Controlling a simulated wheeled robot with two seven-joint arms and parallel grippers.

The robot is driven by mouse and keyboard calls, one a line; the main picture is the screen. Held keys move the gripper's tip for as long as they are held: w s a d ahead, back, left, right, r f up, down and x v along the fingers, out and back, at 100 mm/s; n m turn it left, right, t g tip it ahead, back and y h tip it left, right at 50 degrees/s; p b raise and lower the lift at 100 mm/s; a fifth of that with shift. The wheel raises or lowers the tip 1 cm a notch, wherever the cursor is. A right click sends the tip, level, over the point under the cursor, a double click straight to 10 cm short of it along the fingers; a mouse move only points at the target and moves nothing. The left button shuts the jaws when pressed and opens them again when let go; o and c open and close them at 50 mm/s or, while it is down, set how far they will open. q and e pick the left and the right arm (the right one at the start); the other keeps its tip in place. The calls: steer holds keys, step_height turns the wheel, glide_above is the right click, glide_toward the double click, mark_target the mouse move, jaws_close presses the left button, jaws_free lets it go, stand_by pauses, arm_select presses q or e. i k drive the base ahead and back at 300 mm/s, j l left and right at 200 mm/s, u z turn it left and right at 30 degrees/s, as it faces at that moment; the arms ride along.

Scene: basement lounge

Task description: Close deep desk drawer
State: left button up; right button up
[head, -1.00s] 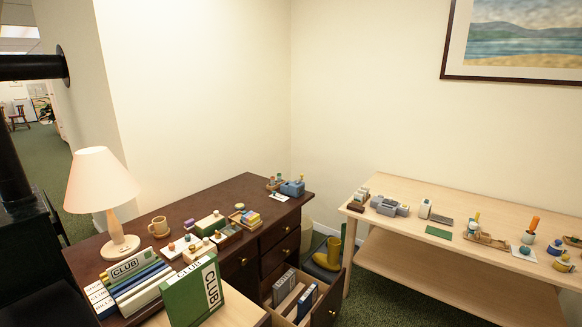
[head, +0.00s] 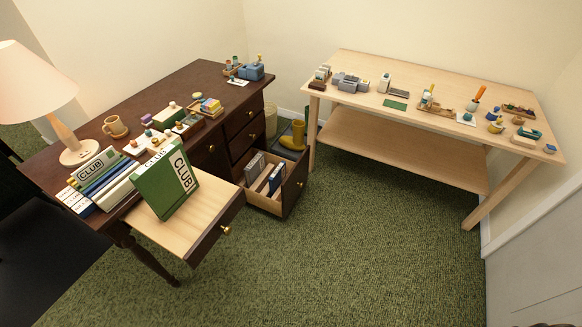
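A dark brown desk (head: 160,83) stands at the left. Its deep bottom drawer (head: 293,189) is pulled out at the desk's right end, with books or files (head: 263,178) standing inside. Two smaller drawers (head: 244,137) above it look shut. A wide, shallow pale drawer (head: 188,232) at the desk's front is also pulled out, and a green CLUB binder (head: 160,188) stands over it. Neither of my grippers shows in the head view.
A pale wooden table (head: 430,90) with a lower shelf stands at the right, with several small items on top. The green carpet (head: 350,240) in front is clear. A lamp (head: 30,85) stands on the desk's left.

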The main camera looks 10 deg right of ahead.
mark_target(281, 205)
steer(key=i+l, duration=1.05)
steer(key=i+j+u, duration=0.05)
steer(key=i, duration=0.05)
